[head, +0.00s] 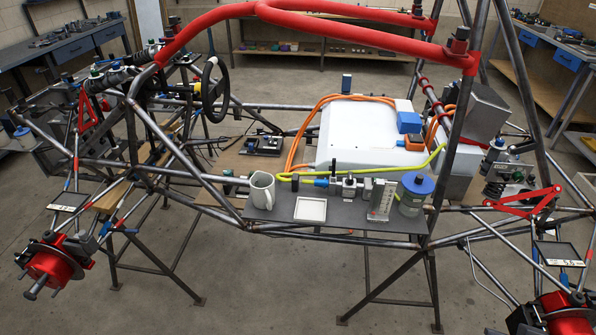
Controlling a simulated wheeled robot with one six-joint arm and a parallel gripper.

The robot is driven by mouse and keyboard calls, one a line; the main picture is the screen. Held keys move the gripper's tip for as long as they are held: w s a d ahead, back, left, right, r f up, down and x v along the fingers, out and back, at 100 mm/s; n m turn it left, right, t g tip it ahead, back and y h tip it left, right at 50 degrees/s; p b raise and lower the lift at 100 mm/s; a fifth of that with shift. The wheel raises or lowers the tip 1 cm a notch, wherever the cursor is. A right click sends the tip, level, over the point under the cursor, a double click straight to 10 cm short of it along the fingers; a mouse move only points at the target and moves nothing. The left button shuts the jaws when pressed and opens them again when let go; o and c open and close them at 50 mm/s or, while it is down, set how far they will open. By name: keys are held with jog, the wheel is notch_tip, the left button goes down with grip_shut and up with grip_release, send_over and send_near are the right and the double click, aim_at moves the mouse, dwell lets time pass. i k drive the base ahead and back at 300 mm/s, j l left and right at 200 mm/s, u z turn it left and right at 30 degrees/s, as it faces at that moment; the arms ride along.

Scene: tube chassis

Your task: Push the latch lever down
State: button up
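I cannot make out a latch lever for certain. A small dark metal fitting (348,186) with an upright part stands on the grey shelf plate (283,214) on the near side of the tube chassis. A blue connector on the yellow-green cable joins it from the left. It is too small to tell whether a lever on it is up or down. My gripper is not in view.
The plate also carries a grey mug (262,190), a white square tray (310,210), a grey block (382,200) and a blue-lidded jar (412,194). A white battery box (365,130) lies behind. Chassis tubes and a red roll bar (340,38) surround it.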

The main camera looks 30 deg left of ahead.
aim_at(333, 169)
jog(key=u, duration=1.2)
jog(key=i+l+z, duration=0.15)
jog(key=i, duration=0.25)
jog(key=i+l+z, duration=0.15)
jog(key=i, duration=0.3)
